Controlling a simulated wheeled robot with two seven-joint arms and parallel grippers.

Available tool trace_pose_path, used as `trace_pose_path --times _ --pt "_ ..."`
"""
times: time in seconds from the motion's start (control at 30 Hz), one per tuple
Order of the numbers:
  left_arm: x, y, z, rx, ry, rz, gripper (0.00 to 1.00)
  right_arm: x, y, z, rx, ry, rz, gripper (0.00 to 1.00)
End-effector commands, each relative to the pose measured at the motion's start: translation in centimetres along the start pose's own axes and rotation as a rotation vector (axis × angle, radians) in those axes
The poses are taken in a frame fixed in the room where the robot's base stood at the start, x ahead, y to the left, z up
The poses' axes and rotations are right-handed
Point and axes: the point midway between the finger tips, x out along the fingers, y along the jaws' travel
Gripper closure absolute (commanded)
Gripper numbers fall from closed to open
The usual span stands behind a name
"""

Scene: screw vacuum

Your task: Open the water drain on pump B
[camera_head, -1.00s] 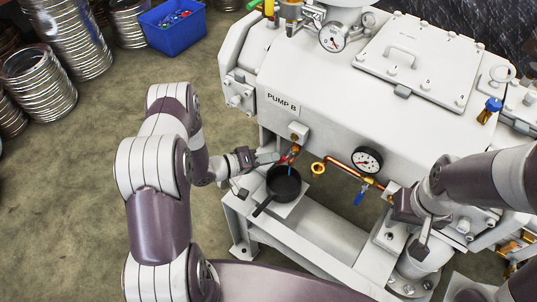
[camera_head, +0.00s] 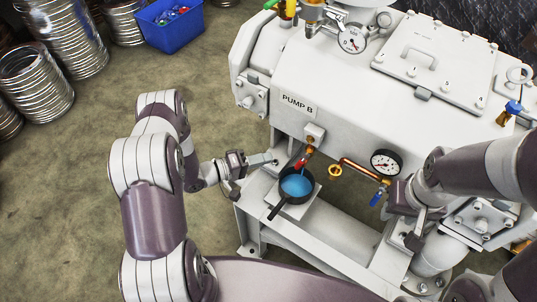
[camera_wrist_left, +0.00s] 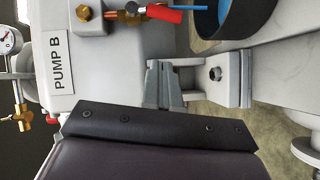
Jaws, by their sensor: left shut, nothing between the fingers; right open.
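The white pump labelled PUMP B (camera_head: 298,104) fills the right half of the head view. On its lower front is a small brass drain valve (camera_head: 310,150) with a red handle (camera_head: 301,161). The red handle also shows in the left wrist view (camera_wrist_left: 162,14), beside a blue stream (camera_wrist_left: 187,7). Below it, a dark pan (camera_head: 281,200) holds blue water (camera_head: 297,186). My left gripper (camera_head: 274,160) is shut and empty, just left of the red handle and apart from it. My right gripper (camera_head: 413,238) is in front of the pump's right side.
A pressure gauge (camera_head: 385,162) and a blue-handled valve (camera_head: 377,197) sit between the pan and my right gripper. The pan rests on the pump's white base frame (camera_head: 340,240). Metal coils and a blue crate (camera_head: 172,35) stand at the back left.

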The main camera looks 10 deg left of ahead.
Motion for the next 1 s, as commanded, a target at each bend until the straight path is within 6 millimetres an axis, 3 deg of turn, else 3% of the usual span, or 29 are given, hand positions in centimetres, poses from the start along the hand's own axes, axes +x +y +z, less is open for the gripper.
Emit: trace_pose_path --times 0.2,0.4,1.0 --pt "-4.5 0.2 -0.2 0.001 0.004 0.0 1.0 -0.7 0.0 -0.1 0.001 0.0 0.0 0.57" --pt "-7.0 0.2 -0.1 0.002 0.002 0.001 1.0 -0.9 0.0 -0.1 0.0 0.0 0.0 0.57" --pt "-7.4 0.2 0.0 0.003 -0.001 0.001 1.0 -0.9 0.0 -0.1 0.0 0.0 0.0 0.57"
